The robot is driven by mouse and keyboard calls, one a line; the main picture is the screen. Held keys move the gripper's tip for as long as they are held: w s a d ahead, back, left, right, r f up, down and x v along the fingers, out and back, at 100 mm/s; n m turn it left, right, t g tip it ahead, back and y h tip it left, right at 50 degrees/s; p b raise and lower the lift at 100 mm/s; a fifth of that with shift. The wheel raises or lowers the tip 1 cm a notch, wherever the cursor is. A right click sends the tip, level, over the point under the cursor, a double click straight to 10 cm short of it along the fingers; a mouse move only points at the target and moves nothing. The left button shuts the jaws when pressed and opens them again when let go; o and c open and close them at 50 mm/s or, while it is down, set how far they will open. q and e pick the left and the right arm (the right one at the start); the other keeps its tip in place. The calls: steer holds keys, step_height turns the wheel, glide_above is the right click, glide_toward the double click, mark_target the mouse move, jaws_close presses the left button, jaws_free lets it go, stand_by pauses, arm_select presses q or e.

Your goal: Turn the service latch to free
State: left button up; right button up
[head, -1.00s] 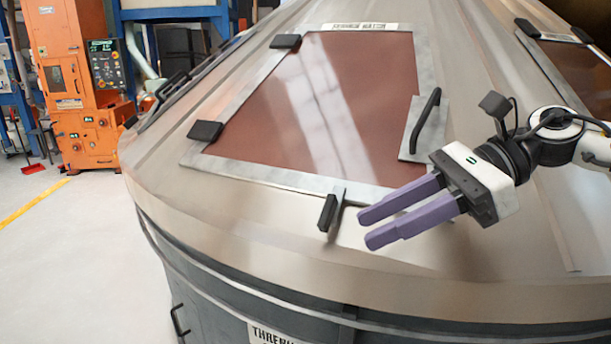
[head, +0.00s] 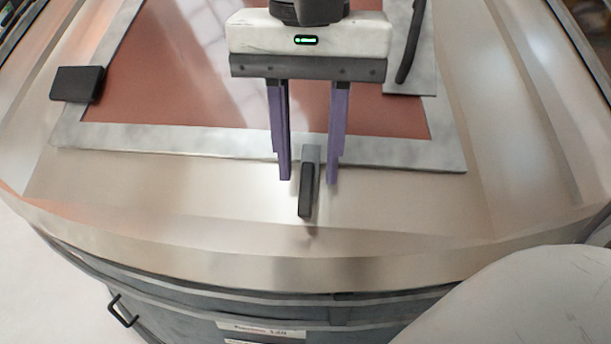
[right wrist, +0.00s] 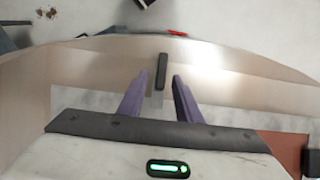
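The service latch (head: 306,190) is a small dark bar on a grey metal plate at the lower edge of the hatch frame, pointing down the sloped metal cover. It also shows in the right wrist view (right wrist: 161,72), just beyond the fingertips. My right gripper (head: 308,180) is open, with one purple finger on each side of the latch and its plate. A gap shows between each finger and the latch, and I see no contact. In the right wrist view the open fingers (right wrist: 159,80) flank the latch plate. My left gripper is not in view.
The hatch has a reddish panel (head: 190,80) in a grey frame (head: 100,140). A black block (head: 78,83) sits at its left side and a black handle (head: 411,45) at its upper right. The cover's rim curves below the latch.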

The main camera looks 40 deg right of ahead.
mark_target(308, 172)
steer(key=shift+w+f, duration=0.1)
steer(key=shift+f, duration=1.8)
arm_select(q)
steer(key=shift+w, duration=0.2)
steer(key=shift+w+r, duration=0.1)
arm_select(e)
steer(key=shift+c, duration=1.3)
jaws_close()
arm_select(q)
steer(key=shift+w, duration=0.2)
